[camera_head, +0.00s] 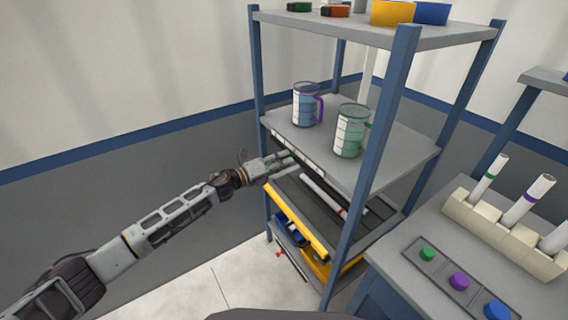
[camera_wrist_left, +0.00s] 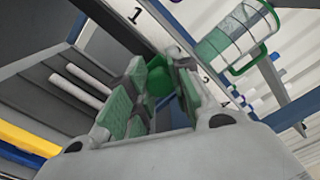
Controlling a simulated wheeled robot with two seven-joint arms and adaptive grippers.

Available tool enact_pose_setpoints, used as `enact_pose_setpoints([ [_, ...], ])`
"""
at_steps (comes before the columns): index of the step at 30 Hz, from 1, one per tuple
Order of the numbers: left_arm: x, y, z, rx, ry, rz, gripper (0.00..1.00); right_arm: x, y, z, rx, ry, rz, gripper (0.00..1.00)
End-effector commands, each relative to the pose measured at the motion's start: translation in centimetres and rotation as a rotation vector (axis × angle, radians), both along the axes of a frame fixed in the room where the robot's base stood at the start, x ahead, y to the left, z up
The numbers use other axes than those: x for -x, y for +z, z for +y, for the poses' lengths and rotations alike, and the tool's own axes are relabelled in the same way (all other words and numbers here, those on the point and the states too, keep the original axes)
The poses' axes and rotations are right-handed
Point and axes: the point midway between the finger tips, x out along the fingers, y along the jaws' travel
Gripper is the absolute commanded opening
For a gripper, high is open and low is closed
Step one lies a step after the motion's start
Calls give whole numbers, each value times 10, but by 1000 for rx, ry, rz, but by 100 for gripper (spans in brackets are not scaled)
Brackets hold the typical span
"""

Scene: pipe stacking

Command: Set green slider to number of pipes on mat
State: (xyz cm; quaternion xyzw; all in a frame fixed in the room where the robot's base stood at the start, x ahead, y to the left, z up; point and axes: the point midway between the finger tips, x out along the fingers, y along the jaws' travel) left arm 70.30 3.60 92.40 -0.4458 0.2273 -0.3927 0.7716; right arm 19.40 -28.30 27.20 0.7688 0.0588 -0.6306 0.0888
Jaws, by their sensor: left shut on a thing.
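My left gripper (camera_head: 282,166) reaches to the front edge of the shelf, under the mugs. In the left wrist view its green-padded fingers (camera_wrist_left: 152,92) are closed around the green slider (camera_wrist_left: 158,80), which sits between them and is partly hidden. A number strip (camera_head: 300,152) runs along that shelf edge; the wrist view shows a 1 and a 2 near the slider. I cannot tell the slider's exact setting. White pipes (camera_wrist_left: 82,80) lie on the dark mat (camera_head: 355,222) below; the head view shows a pipe with a red band (camera_head: 322,193). My right gripper is out of view.
A blue mug (camera_head: 307,106) and a green mug (camera_head: 350,132) stand on the shelf above the strip. Blue posts (camera_head: 372,150) frame the rack. At right, a table holds a pipe rack (camera_head: 500,235) and a panel with green, purple and blue buttons (camera_head: 459,281).

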Motion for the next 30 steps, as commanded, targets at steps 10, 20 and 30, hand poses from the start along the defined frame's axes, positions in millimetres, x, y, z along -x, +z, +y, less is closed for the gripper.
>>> enact_pose_setpoints([
  [10,0,1,0,0,-1,0,46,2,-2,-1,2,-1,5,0],
  [20,1,0,1,0,0,0,46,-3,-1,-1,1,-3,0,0],
  [30,12,-1,17,0,0,1,46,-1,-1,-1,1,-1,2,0],
])
